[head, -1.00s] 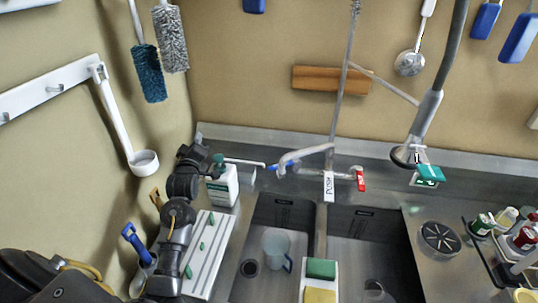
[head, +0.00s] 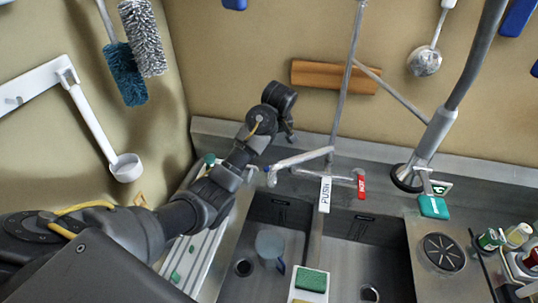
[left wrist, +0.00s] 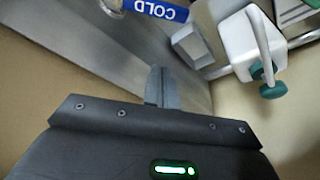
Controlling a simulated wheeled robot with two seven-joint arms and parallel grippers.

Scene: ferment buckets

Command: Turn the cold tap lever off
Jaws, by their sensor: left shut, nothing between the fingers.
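The blue cold tap lever (left wrist: 158,10), marked COLD, shows at the top edge of the left wrist view. In the head view I cannot make it out clearly; my left arm is close to that side of the tap (head: 300,160). My left gripper (left wrist: 162,85) is shut and empty, its fingers just short of the lever in the left wrist view and apart from it. In the head view the gripper (head: 290,136) is above and behind the tap, near the wall. The red hot lever (head: 361,186) hangs down at the tap's right. My right gripper is not in view.
Below the tap are two sink basins, with a jug (head: 270,245) in the left one. A sponge (head: 311,279) lies on the divider. A hanging spray hose (head: 440,125) is at right.

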